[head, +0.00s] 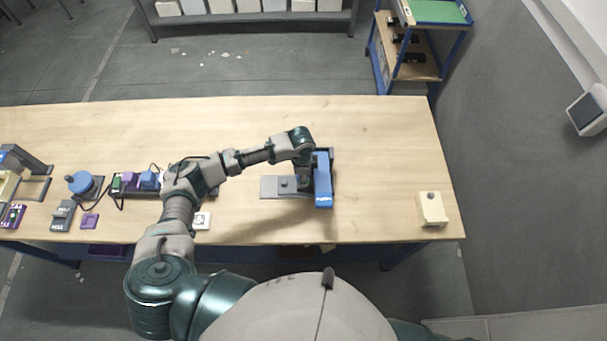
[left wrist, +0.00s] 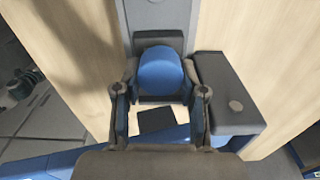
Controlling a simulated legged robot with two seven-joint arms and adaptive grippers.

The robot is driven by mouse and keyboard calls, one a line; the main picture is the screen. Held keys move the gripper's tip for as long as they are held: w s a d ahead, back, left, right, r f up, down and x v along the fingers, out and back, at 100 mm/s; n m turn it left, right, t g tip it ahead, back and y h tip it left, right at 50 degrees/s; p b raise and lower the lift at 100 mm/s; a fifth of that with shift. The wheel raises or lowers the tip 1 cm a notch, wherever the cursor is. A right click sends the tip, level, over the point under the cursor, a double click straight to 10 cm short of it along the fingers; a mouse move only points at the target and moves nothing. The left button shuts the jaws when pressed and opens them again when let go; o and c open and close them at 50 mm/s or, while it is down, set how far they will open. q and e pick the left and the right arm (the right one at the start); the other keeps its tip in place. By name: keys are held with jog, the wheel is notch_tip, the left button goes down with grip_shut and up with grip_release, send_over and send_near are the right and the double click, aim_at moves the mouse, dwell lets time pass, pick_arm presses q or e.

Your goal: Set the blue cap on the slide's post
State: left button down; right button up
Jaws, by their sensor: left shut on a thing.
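My left gripper (left wrist: 160,95) is shut on the blue cap (left wrist: 160,70), a rounded blue piece between its two fingers. In the head view my left gripper (head: 305,183) is over the slide unit, beside its long blue beam (head: 323,182). The slide's grey plate (head: 270,188) extends to the left; it also shows at the top of the left wrist view (left wrist: 150,12). A dark block (left wrist: 170,38) stands just behind the cap. The post is not distinguishable, and I cannot tell whether the cap touches it. My right gripper is not in view.
A dark housing (left wrist: 228,95) stands close to the right finger. A cream box (head: 432,209) is at the table's right end. A blue knob (head: 80,182), connectors (head: 148,180) and small modules crowd the left.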

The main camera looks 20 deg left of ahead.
pick_arm(q)
jog(key=shift+s+f, duration=0.35)
jog(key=shift+f, duration=0.1)
jog(key=shift+d+f, duration=0.1)
jog(key=shift+f, duration=0.2)
jog(key=shift+w, duration=0.1)
jog(key=shift+c, duration=1)
grip_release()
jog(key=shift+w+r, duration=0.1)
jog(key=shift+r, duration=0.15)
jog(key=shift+p, duration=0.3)
jog(key=shift+w+r, duration=0.15)
jog(key=shift+w, duration=0.05)
jog(key=shift+c, duration=0.2)
jog(key=shift+r, duration=0.1)
